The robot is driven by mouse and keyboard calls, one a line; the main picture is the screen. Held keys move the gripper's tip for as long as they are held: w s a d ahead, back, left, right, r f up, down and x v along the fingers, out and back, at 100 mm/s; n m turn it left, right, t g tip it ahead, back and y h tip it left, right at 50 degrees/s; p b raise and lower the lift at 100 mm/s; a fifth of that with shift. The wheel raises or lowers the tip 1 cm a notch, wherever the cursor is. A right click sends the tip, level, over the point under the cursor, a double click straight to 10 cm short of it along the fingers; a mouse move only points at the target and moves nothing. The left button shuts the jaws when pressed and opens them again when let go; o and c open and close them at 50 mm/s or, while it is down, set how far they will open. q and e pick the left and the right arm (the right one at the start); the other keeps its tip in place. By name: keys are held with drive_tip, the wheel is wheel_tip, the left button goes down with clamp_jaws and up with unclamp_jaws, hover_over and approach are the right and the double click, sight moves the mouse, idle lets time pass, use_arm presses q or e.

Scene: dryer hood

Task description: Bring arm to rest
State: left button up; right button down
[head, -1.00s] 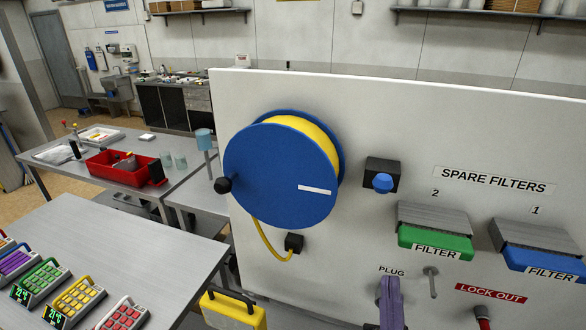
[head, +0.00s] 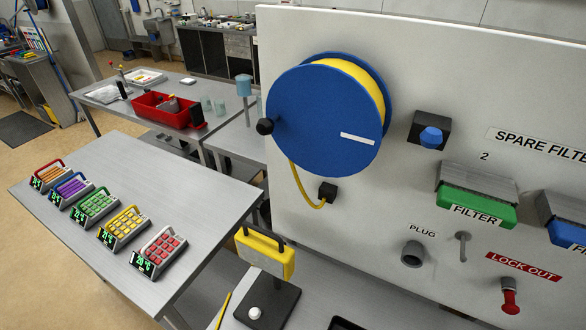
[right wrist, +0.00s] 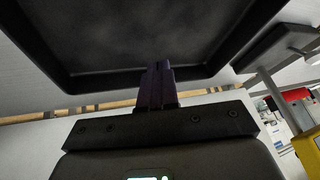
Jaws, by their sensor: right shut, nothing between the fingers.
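My right gripper (right wrist: 157,88) shows in the right wrist view, its dark purple fingers shut together with nothing between them. A dark tray-like thing (right wrist: 70,80) with a raised rim fills the upper part of that view behind the fingertips; I cannot tell the gap between them. Neither gripper shows in the head view. My left gripper is in no view.
In the head view, a white panel carries a blue reel (head: 322,118), a plug socket (head: 412,254), a green filter (head: 476,205) and a red lock-out (head: 510,295). Several keypads, including a red one (head: 160,250), line the table (head: 185,185).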

drive_tip(key=s+n, duration=0.1)
drive_tip(key=s+f+n+g, duration=0.1)
drive_tip(key=s+n+g, duration=0.1)
drive_tip(key=n, duration=0.1)
drive_tip(key=shift+s+d+f, duration=0.25)
drive_tip(key=shift+s+d, duration=0.05)
drive_tip(key=shift+d, duration=0.05)
wheel_tip(320, 180, up, 21)
drive_tip(key=p, duration=2.1)
drive_tip(key=shift+w, duration=0.1)
